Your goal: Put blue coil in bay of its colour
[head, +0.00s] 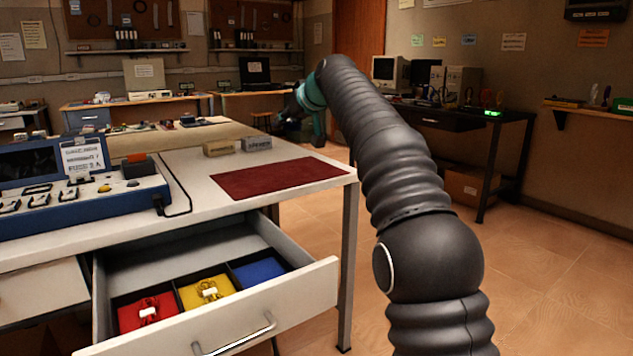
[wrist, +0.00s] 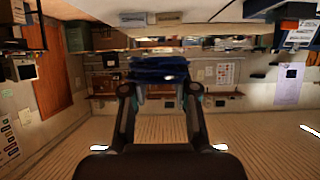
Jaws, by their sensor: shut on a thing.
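The blue coil (wrist: 158,67) shows in the wrist view between the fingertips of my gripper (wrist: 159,89), which is shut on it. In the head view my gripper (head: 291,113) is raised beyond the far right part of the workbench; I cannot make out the coil there. The open drawer (head: 255,318) below the bench front has three coloured bays. The blue bay (head: 259,272) at its right is empty. My gripper is well above and behind it.
The yellow bay holds a yellow coil (head: 209,290) and the red bay a red coil (head: 148,312). The workbench has a dark red mat (head: 279,178), small boxes (head: 258,144) and a blue console (head: 80,190). Floor right of the bench is clear.

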